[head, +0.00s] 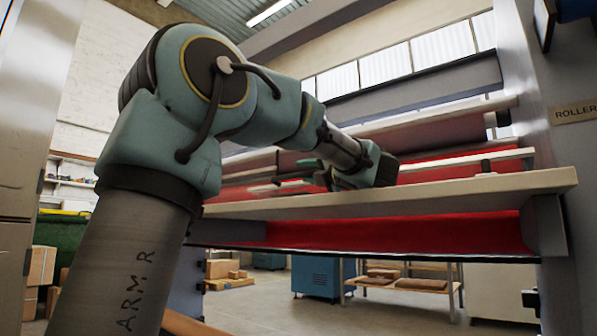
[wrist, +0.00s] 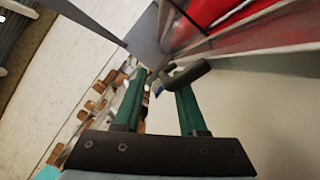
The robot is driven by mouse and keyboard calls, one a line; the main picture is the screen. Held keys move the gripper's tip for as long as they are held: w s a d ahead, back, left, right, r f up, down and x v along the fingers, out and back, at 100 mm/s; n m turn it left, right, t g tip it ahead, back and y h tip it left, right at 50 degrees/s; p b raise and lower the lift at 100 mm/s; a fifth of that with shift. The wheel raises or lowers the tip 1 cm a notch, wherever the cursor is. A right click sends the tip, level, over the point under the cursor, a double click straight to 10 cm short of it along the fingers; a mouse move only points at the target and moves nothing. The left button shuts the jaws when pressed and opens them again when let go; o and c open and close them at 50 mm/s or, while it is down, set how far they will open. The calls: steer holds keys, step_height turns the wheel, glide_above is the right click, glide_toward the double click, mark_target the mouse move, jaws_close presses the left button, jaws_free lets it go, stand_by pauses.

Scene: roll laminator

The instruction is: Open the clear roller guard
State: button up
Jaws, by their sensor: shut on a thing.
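My gripper (wrist: 162,78) has two green fingers, and a dark rounded handle (wrist: 188,74) lies between their tips in the wrist view. The fingers are shut on this handle. The clear roller guard (wrist: 245,35) appears as a see-through, pale-edged panel in front of the red roller at the upper right of the wrist view. In the head view my gripper (head: 300,170) is small and partly hidden by my arm, at the front of the laminator. The handle is hard to make out there, and the guard's exact angle cannot be told.
A pale shelf (head: 410,200) runs across the laminator's front below my wrist. Red material (head: 400,233) hangs under it. The machine's right upright carries a ROLLER label (head: 576,112). A blue cabinet (head: 318,276) and a low table (head: 405,285) stand behind.

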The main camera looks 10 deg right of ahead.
steer(key=v, duration=0.3)
steer(key=r+v, duration=0.1)
steer(key=v, duration=0.2)
steer(key=r+p+v, duration=0.1)
steer(key=v, duration=0.3)
steer(key=shift+s+d+r, duration=0.1)
steer(key=shift+s, duration=0.15)
steer(key=shift+c, duration=0.3)
